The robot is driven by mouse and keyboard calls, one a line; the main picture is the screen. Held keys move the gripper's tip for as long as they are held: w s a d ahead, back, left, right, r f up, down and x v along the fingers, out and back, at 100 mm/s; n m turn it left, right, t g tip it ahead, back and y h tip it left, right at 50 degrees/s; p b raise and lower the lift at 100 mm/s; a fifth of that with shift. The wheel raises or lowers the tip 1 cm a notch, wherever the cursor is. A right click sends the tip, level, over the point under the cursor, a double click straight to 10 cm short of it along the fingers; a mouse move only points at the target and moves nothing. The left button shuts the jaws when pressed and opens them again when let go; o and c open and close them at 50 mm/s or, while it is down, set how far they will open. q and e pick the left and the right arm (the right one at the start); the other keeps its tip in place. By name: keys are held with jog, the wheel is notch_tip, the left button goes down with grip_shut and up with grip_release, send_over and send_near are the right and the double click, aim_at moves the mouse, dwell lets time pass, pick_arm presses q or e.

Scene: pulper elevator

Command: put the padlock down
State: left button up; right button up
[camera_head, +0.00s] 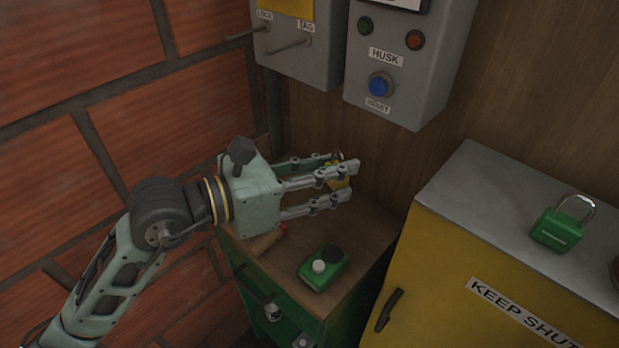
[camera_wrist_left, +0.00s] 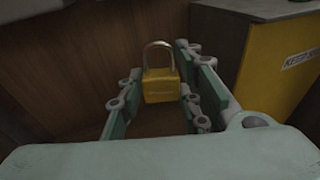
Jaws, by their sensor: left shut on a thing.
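A yellow padlock (camera_wrist_left: 160,86) with a steel shackle is upright between the fingers of my left gripper (camera_wrist_left: 157,92) in the left wrist view. In the head view the left gripper (camera_head: 346,182) is shut on the padlock (camera_head: 338,183), which is mostly hidden by the fingers. It is over the back of a small green cabinet's wooden top (camera_head: 370,232); the gap beneath the padlock is hard to judge. My right gripper is not in view. A second padlock, green (camera_head: 556,229), stands on the grey top of the yellow cabinet at right.
A green box with a white knob (camera_head: 323,267) and a wooden handle with a red tip (camera_head: 267,241) lie on the wooden top. The yellow cabinet (camera_head: 450,262) stands close at right. Grey boxes (camera_head: 405,65) hang on the wall above; brick wall (camera_head: 75,170) at left.

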pick_arm(q)
jog(key=shift+w+d, duration=0.4)
jog(key=shift+d, duration=0.1)
jog(key=s+a+f+m+g+y, duration=0.1)
jog(key=a+f+m+g, duration=0.1)
jog(key=f+m+g, duration=0.3)
jog(key=s+a+f+m+g+y, duration=0.2)
jog(key=a+f+m+g, duration=0.1)
jog(key=m+g, duration=0.8)
jog(key=shift+f+m+g, duration=0.3)
jog(key=shift+f+g, duration=0.6)
jog(key=shift+g, duration=1.7)
